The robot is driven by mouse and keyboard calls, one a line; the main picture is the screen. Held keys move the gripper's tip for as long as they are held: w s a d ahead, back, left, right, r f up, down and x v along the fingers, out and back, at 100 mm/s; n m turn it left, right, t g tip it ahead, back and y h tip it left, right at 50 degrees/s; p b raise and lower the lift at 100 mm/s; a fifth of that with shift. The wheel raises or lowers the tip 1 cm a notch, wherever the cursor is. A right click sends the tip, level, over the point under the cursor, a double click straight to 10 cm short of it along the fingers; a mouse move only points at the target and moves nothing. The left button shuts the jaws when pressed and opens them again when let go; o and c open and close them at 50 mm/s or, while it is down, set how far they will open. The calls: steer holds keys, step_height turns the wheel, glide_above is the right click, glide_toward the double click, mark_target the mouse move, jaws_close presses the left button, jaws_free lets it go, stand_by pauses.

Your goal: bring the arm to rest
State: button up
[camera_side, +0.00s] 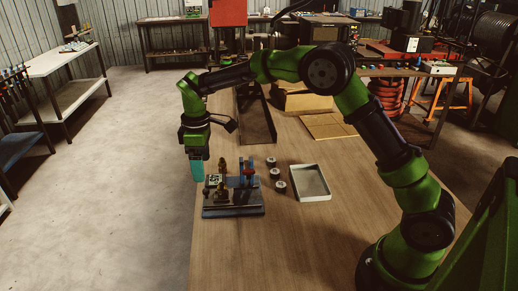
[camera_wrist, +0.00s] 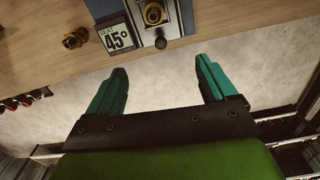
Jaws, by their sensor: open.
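My gripper (camera_side: 197,170) hangs at the left edge of the wooden table, beside the crimper fixture, with its teal fingers pointing down. In the wrist view my gripper (camera_wrist: 160,82) has its two teal fingers wide apart with nothing between them, over the pale floor past the table edge. The crimper fixture (camera_side: 234,211) stands on the table with a dark base, a blue upright and a brass part.
An empty pale tray (camera_side: 310,183) lies right of the fixture. A dark channel-shaped piece (camera_side: 256,118) and cardboard (camera_side: 327,126) lie farther back. The table's front part (camera_side: 290,250) is clear.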

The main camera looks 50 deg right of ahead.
steer(key=s+d+r+m+t, duration=0.1)
steer(key=s+r+m, duration=0.3)
steer(key=s, duration=0.5)
steer(key=s+d+r+m+t+y, duration=0.1)
steer(key=s+r+m+t, duration=0.2)
steer(key=s, duration=0.6)
steer(key=s+d+r+m+t+y, duration=0.1)
steer(key=s+d+r+m+t, duration=0.1)
steer(key=s, duration=0.7)
step_height(320, 180, up, 4)
steer(key=m+t, duration=0.1)
steer(key=m, duration=0.1)
steer(key=shift+s+f+m, duration=0.25)
steer(key=shift+s+m, duration=0.05)
steer(key=shift+m, duration=0.1)
